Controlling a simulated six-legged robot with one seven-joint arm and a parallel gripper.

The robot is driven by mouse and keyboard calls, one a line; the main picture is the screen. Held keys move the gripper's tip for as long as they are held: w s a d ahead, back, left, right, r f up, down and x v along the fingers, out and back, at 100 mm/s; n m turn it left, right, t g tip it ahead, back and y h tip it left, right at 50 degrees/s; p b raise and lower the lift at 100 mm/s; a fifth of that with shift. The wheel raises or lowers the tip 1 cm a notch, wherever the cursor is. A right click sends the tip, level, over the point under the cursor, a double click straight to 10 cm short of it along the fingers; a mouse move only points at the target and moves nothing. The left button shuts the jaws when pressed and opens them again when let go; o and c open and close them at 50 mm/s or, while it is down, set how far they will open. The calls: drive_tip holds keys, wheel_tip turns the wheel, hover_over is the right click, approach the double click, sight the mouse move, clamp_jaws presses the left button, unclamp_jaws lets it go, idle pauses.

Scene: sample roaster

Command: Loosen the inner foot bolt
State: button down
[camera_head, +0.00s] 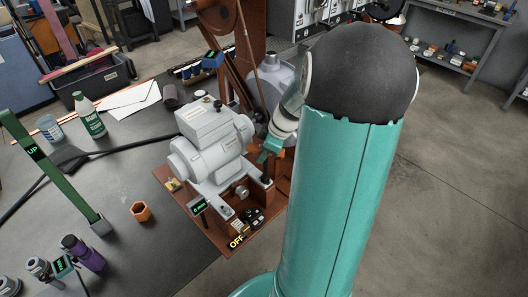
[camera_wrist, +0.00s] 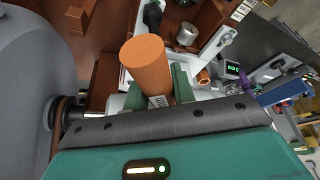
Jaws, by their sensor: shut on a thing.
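The grey motor (camera_head: 212,148) sits on a rust-brown base (camera_head: 217,240) at the bench's right edge. My gripper (camera_head: 268,152) is low at the motor's right side, partly hidden by my arm. In the wrist view my gripper (camera_wrist: 156,88) is shut on an orange cylindrical handle (camera_wrist: 147,62), with one green finger on each side. The handle points out from between the fingers. The far end of the tool is hidden, and I cannot tell whether it sits on a bolt. I cannot make out the inner foot bolt.
An orange hexagonal ring (camera_head: 141,211), a green UP post (camera_head: 50,170) and a purple bottle (camera_head: 82,252) are on the bench. A rounded grey housing (camera_wrist: 35,65) is close at left in the wrist view.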

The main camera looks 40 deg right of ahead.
drive_tip(key=n, duration=0.3)
drive_tip(key=shift+g+y, duration=0.4)
drive_tip(key=shift+n, duration=0.5)
drive_tip(key=n+g, duration=0.1)
drive_tip(key=n, duration=0.2)
drive_tip(key=shift+s+a+y, duration=0.1)
drive_tip(key=shift+y, duration=0.3)
drive_tip(key=shift+n+g, duration=0.4)
drive_tip(key=shift+n, duration=0.2)
drive_tip(key=n+g, duration=0.1)
drive_tip(key=n, duration=0.1)
drive_tip(key=shift+s+n, duration=0.1)
drive_tip(key=shift+n, duration=0.3)
